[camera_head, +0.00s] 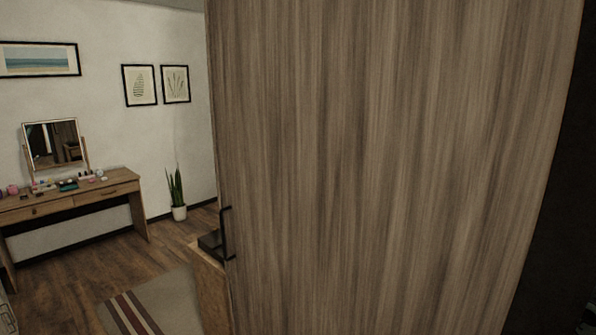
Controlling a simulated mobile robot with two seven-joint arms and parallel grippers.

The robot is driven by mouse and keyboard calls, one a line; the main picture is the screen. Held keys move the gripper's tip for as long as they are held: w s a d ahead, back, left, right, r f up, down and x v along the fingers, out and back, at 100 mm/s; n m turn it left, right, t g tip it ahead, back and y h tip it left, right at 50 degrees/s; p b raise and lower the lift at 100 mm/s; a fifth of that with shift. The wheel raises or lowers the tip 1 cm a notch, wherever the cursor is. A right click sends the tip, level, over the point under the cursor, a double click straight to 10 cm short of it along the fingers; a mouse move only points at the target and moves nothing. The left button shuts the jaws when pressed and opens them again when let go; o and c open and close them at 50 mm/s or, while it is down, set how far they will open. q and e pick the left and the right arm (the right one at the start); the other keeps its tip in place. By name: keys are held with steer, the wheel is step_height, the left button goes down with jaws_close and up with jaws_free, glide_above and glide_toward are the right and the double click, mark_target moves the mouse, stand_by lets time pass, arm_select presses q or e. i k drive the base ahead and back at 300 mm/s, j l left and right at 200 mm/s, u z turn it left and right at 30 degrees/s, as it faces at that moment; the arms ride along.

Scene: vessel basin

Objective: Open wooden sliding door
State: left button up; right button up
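The wooden sliding door (390,170) is a tall brown-grey panel with vertical grain. It fills the middle and right of the head view. A black bar handle (225,233) is fixed upright near its left edge. An opening shows to the left of the door, with a room beyond. Neither of my grippers can be made out, and nothing is seen touching the handle. The bottom of the door is cut off by the picture edge.
A wooden piece with a dark top (210,243) shows close behind the door's left edge. Further left are a dressing table (75,200) with a mirror (55,145), a potted plant (177,195) and a striped rug (155,305). Wood floor (75,270) lies open between them. A dark surface (565,220) borders the door's right.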

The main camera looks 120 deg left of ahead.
mark_target(386, 166)
steer(key=u, duration=3.9)
steer(key=i+j+u, duration=0.15)
steer(key=i+j, duration=0.45)
